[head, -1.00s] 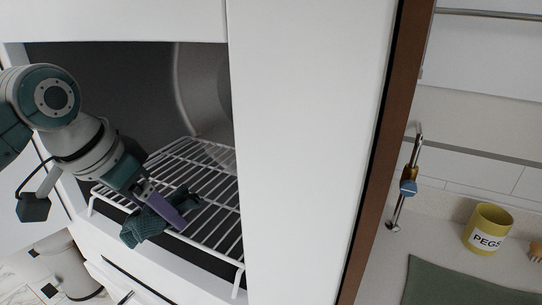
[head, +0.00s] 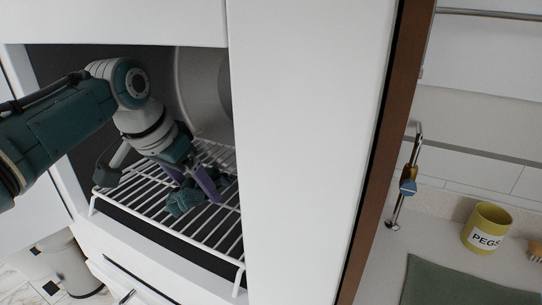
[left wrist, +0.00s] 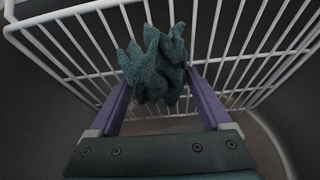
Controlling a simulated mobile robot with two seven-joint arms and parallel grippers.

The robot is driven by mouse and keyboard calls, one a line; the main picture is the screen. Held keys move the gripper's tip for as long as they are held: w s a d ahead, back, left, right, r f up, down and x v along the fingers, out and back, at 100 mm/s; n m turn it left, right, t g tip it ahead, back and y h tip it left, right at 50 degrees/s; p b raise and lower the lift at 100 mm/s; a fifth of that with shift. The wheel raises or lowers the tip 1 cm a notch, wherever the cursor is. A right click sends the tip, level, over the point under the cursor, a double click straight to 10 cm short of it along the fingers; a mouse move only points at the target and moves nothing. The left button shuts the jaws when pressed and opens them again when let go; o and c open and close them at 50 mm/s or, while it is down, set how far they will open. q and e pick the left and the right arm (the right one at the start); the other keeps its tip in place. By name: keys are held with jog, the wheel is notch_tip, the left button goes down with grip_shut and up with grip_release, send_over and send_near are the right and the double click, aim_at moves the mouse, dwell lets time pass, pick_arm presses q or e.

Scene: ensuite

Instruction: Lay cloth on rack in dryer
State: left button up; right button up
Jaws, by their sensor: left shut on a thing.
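The teal cloth (head: 184,201) is a crumpled bundle over the white wire rack (head: 213,234) inside the dryer (head: 100,70). My left gripper (head: 205,192) reaches in from the left and is shut on the cloth. In the left wrist view the cloth (left wrist: 155,65) is bunched between the two purple fingers of the left gripper (left wrist: 158,92), with the white bars of the rack (left wrist: 75,48) behind it. Whether the cloth touches the bars is hard to tell. My right gripper is not in view.
A white panel (head: 305,150) closes off the right side of the opening. The front and right parts of the rack are bare.

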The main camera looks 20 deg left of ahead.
pick_arm(q)
jog(key=shift+f, duration=0.1)
jog(key=o, duration=1.2)
jog(key=shift+c, duration=0.2)
jog(key=shift+s+r, duration=0.15)
jog(key=shift+r, duration=0.35)
jog(key=s+a, duration=0.2)
jog(key=s, duration=1)
jog(key=s+d+f+g, duration=0.1)
jog(key=s+d, duration=1.1)
jog(key=s, duration=0.3)
jog(key=shift+d, duration=0.35)
